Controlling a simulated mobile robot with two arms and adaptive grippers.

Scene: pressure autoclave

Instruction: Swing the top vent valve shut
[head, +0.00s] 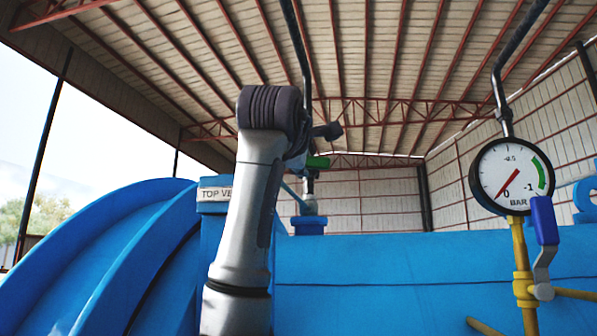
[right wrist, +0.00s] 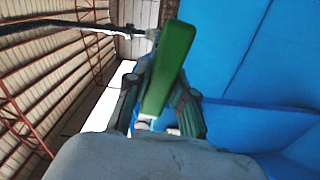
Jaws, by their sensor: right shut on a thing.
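The top vent valve's green handle (head: 318,162) shows just past my right arm in the head view, on a pipe above the blue vessel. In the right wrist view the long green handle (right wrist: 170,65) lies between the fingers of my right gripper (right wrist: 161,93), which is shut on it. In the head view my arm hides most of that gripper and much of the valve. A plate reading "TOP VE" (head: 215,194) is partly covered by my arm. My left gripper is in neither view.
The blue vessel (head: 420,270) fills the lower part of the head view. A pressure gauge (head: 512,177) stands at the right, its red needle near 0. A blue-handled lever (head: 544,220) is beside its yellow pipe (head: 522,265). Dark pipes rise overhead.

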